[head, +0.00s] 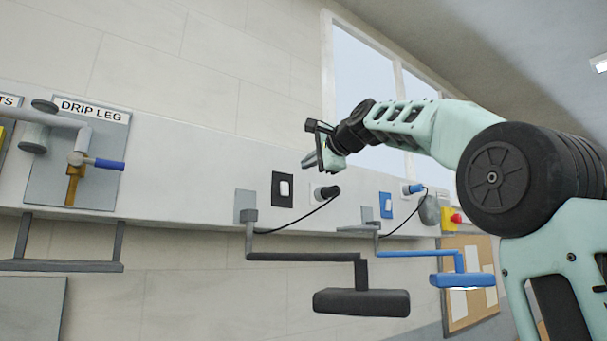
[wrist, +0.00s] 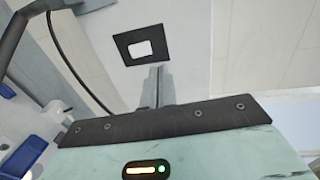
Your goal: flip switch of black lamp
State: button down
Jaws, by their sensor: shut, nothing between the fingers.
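The black lamp (head: 361,302) hangs from a bent arm on the wall panel, and no glow shows on it. Its likely switch is a black plate (head: 283,205) with a white rocker (head: 284,188), to the right of the lamp's grey mount. In the wrist view the black plate (wrist: 122,42) and white rocker (wrist: 141,49) lie just beyond my fingertips. My gripper (head: 309,161) is shut and empty, up and to the right of the switch in the head view. In the wrist view its fingers (wrist: 157,70) point at the plate's lower edge; I cannot tell whether they touch.
A black plug (head: 328,192) with a cord sits right of the switch. Farther right are a blue switch plate (head: 386,205) and a blue lamp (head: 463,280) with a bright underside. A drip leg board (head: 110,165) with a blue-handled valve is at the left.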

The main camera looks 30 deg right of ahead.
jog(key=shift+s+d+r+b, duration=0.15)
jog(key=shift+s+r, duration=0.3)
jog(key=shift+s, duration=0.4)
jog(key=shift+s+a+r+b, duration=0.1)
jog(key=shift+s+r+b, duration=0.1)
jog(key=shift+s+r, duration=0.45)
jog(key=shift+s+d+r+b, duration=0.15)
jog(key=shift+s+r, duration=0.1)
jog(key=shift+s, duration=0.75)
jog(key=shift+a, duration=0.1)
